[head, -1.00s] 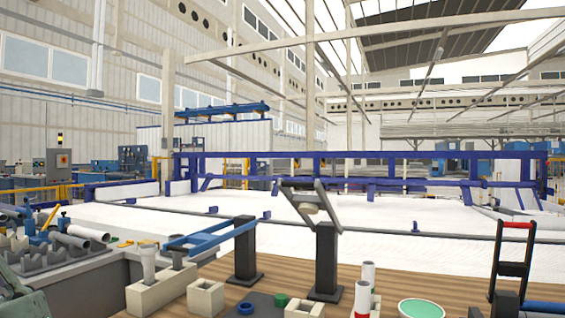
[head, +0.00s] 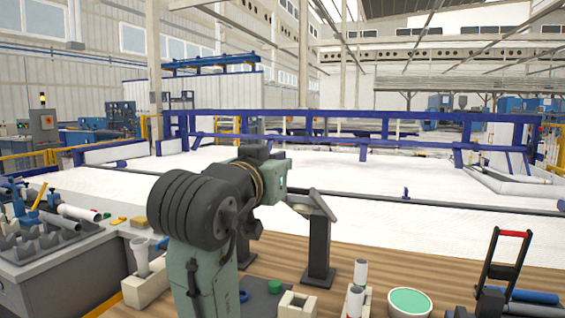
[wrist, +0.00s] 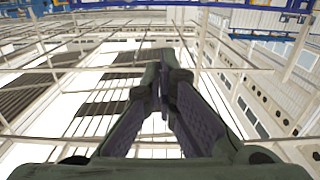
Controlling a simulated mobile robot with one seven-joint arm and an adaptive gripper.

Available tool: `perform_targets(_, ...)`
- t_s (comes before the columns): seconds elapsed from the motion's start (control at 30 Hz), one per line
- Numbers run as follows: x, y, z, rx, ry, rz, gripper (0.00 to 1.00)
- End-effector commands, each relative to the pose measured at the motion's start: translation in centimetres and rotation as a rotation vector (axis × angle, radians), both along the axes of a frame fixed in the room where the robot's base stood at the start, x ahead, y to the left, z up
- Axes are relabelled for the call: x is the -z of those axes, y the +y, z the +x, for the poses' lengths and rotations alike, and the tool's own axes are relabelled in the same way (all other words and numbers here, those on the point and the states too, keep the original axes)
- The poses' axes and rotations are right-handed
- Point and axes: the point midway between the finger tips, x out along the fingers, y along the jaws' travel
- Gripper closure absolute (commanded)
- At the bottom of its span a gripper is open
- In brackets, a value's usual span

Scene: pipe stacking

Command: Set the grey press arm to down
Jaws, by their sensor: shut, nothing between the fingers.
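The grey press arm (head: 318,206) sits at the top of a black post (head: 318,255), right of centre in the head view. It is tilted and stands raised above the wooden table. Part of it is hidden behind my arm. My own arm rises large in the foreground to its left. My gripper (wrist: 165,55) shows only in the wrist view, shut and empty, with the roof beams and walls behind it. It is not seen touching the press arm, which does not show in the wrist view.
A red-handled black frame (head: 505,262) stands at right. A grey bench (head: 60,275) with pipes is at left.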

Motion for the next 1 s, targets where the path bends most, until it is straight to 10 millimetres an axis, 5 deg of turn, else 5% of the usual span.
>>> perform_targets(0.4, -0.2, -2.7, 8.4, -0.001, 0.002, -0.002, 1.00)
perform_targets(0.63, 2.9, -2.2, 7.2, -0.004, 0.000, -0.002, 1.00)
perform_targets(1.0, 3.9, -2.1, 6.8, -0.003, -0.004, -0.002, 1.00)
